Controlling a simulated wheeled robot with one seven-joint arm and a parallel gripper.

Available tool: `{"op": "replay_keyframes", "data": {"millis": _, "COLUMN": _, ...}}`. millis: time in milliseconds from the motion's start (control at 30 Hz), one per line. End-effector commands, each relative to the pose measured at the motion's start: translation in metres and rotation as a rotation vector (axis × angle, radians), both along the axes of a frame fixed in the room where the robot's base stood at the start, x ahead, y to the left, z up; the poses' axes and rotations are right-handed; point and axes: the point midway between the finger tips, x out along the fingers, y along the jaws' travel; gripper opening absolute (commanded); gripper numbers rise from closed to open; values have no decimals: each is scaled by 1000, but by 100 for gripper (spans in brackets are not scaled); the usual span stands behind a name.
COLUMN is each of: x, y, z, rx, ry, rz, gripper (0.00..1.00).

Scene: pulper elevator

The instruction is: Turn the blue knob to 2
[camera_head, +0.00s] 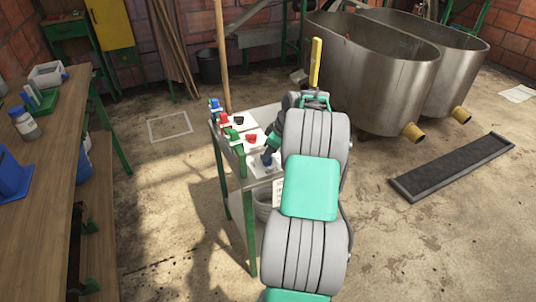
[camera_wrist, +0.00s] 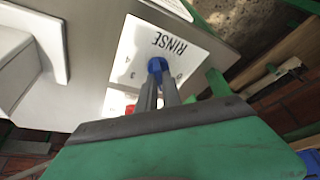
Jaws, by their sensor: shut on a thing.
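The blue knob (camera_wrist: 156,64) sits on a white plate (camera_wrist: 148,42) marked RINSE, which appears upside down in the wrist view. My gripper (camera_wrist: 159,80) is shut on the blue knob, with its two grey fingers close around it. A few small marks show on the plate around the knob, but the fingers hide part of the dial, and I cannot tell which number the knob points to. In the head view the blue knob (camera_head: 267,159) is at the near end of a row of plates, beside my arm.
The plates are on a green-legged cart (camera_head: 224,180). A wooden workbench (camera_head: 50,130) stands left, metal tubs (camera_head: 372,75) behind right. A dark floor grate (camera_head: 450,167) lies right.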

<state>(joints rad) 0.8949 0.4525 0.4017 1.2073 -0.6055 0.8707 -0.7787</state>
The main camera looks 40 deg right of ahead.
Motion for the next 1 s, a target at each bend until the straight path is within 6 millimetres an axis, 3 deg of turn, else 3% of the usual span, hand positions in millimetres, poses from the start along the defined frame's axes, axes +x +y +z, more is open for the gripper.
{"op": "replay_keyframes", "data": {"millis": 1000, "x": 1, "y": 3, "z": 0, "rx": 0, "ry": -2, "rz": -626, "gripper": 0}}
